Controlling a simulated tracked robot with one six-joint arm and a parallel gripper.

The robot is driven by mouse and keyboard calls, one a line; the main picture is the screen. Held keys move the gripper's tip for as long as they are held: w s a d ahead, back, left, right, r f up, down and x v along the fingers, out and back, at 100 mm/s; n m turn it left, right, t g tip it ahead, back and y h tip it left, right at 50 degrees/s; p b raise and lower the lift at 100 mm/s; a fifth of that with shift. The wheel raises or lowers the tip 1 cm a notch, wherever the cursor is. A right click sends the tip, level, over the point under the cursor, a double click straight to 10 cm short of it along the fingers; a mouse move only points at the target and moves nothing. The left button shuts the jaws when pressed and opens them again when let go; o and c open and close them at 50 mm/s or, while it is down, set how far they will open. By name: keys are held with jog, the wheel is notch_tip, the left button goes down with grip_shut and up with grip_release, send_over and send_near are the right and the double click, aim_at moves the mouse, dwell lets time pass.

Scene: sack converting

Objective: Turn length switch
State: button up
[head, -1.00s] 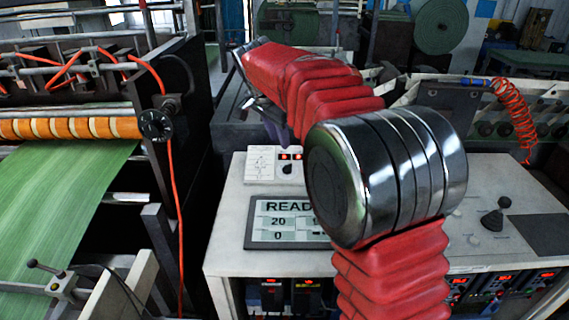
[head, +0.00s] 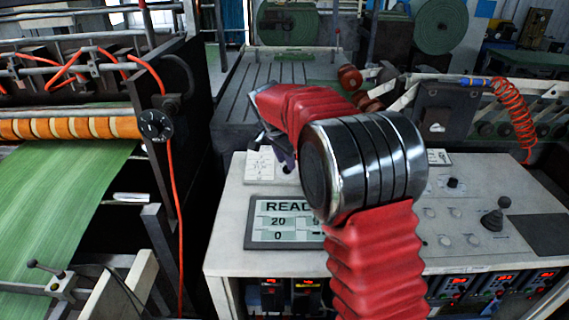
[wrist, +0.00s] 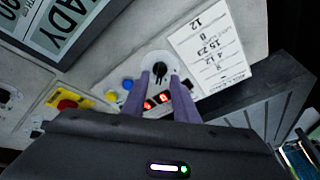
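The length switch (wrist: 160,71) is a small black knob on a round white dial, seen in the wrist view. A display with red digits (wrist: 162,98) sits beside it. My gripper (wrist: 160,77) has two purple-grey fingers held apart, with the red digits showing in the gap between them. The fingertips are at the dial's edge, one to each side of the knob; I cannot tell whether they touch it. In the head view my gripper (head: 285,158) hangs over the back left of the console, and it hides the knob and most of the display there.
A printed card (wrist: 212,52) lies beside the dial. A screen reading READY (head: 284,222) is on the console (head: 480,250). The wrist view also shows a blue button (wrist: 127,84) and a red button on yellow (wrist: 67,104). A joystick (head: 497,215) stands at the right.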

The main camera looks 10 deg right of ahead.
jog(key=shift+x, duration=1.05)
jog(key=shift+c, duration=0.7)
grip_shut()
jog(key=shift+a, duration=0.1)
